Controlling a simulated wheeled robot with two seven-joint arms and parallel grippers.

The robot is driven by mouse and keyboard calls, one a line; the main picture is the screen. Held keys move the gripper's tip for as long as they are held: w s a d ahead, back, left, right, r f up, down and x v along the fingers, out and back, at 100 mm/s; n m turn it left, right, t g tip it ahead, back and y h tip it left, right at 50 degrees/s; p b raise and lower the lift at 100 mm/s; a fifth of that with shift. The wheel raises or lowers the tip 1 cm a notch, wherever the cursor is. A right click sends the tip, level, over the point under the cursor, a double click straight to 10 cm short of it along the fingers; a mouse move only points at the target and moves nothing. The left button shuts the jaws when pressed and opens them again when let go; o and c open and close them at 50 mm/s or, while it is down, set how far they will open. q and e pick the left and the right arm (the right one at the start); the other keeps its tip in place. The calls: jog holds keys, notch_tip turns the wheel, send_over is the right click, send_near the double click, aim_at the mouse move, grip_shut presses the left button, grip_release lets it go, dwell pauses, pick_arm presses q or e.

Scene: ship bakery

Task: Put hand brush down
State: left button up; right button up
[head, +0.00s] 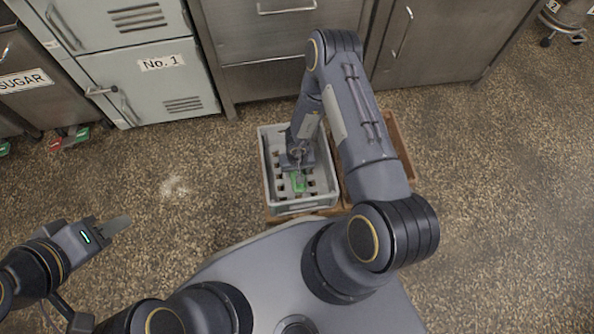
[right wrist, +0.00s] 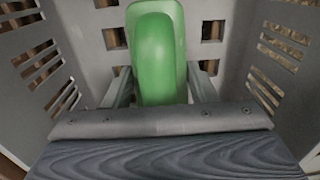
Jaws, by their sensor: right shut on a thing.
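The green hand brush (right wrist: 157,50) is between the fingers of my right gripper (right wrist: 160,92) in the right wrist view. Only its smooth green upper part shows; bristles are hidden. In the head view the green brush (head: 299,183) shows small inside a grey slotted crate (head: 292,207). My right gripper (head: 298,172) reaches down into this crate and is shut on the brush. The crate's slotted floor and walls surround it; whether the brush touches the floor I cannot tell. My left gripper (head: 118,225) is over the floor at the left, away from the crate; its jaw gap does not show.
A brown wooden crate or frame (head: 402,146) is beside the grey crate, partly hidden by my right arm. Light lockers (head: 152,80) and steel cabinets (head: 432,42) line the back. A white patch (head: 175,187) marks the floor at left. Floor right of my arm is clear.

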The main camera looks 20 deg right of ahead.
jog(key=shift+f, duration=0.2)
jog(key=o, duration=1.3)
jog(key=shift+r, duration=0.1)
